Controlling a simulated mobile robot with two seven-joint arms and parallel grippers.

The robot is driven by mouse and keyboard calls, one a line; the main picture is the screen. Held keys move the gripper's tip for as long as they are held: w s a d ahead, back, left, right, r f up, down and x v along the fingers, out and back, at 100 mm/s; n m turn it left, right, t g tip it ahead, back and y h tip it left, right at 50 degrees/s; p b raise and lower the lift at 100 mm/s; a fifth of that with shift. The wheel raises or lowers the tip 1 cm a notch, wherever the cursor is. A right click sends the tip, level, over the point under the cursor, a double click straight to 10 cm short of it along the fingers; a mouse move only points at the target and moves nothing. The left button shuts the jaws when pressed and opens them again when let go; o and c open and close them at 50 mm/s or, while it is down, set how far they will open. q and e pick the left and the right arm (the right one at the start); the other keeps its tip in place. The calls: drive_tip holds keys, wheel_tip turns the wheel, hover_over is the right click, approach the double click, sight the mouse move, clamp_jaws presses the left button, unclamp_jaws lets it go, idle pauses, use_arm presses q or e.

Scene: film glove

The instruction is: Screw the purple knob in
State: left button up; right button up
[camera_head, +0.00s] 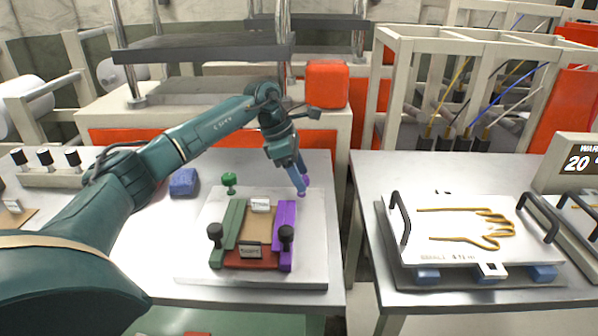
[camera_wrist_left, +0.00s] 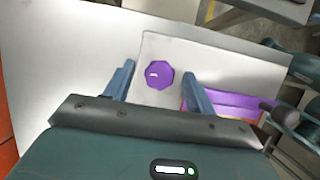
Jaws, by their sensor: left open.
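The purple knob (camera_head: 303,187) stands near the back right corner of the white plate (camera_head: 310,260), beside the purple rail (camera_head: 286,225). In the left wrist view the purple knob (camera_wrist_left: 159,75) is seen from above, with a small white mark on it. My left gripper (camera_head: 302,182) points down at the knob. In the left wrist view its two blue fingers (camera_wrist_left: 158,84) are open, one on each side of the knob, with gaps between them and it. The knob's lower part is hidden. My right gripper is not in view.
A green knob (camera_head: 229,182) stands at the plate's back left. Two black knobs (camera_head: 215,234) (camera_head: 286,236) stand on the fixture's front corners. A blue block (camera_head: 184,182) lies left of the plate. A glove-outline panel (camera_head: 470,235) is on the right table.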

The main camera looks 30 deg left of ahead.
use_arm(q)
drive_tip(key=v, duration=1.3)
drive_tip(key=shift+s, duration=0.15)
